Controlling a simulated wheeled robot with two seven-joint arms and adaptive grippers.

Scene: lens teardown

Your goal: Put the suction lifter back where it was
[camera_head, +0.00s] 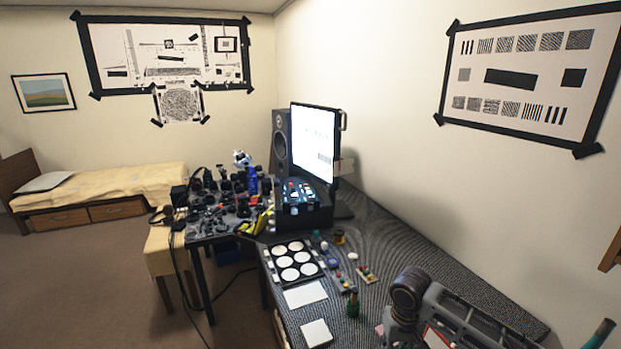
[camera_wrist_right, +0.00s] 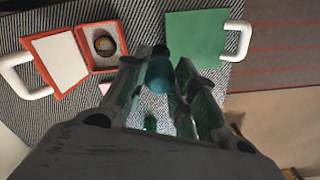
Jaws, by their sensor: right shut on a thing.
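My right gripper (camera_wrist_right: 167,78) is shut on a teal, rounded piece with a dark top (camera_wrist_right: 160,74), which looks like the suction lifter. Its lower part is hidden between the fingers. The gripper is above the striped dark desk top. In the head view my grey right arm shows at the lower right, with its fingertips and the held piece not clearly visible. I cannot tell which spot the lifter came from. My left gripper is not in view.
An open orange case (camera_wrist_right: 103,45) holding a round lens and a green case (camera_wrist_right: 195,38) with a white handle lie beneath. The desk also has a tray of white discs (camera_head: 292,261), a green bottle (camera_head: 353,307), white pads (camera_head: 305,294) and a monitor (camera_head: 314,141).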

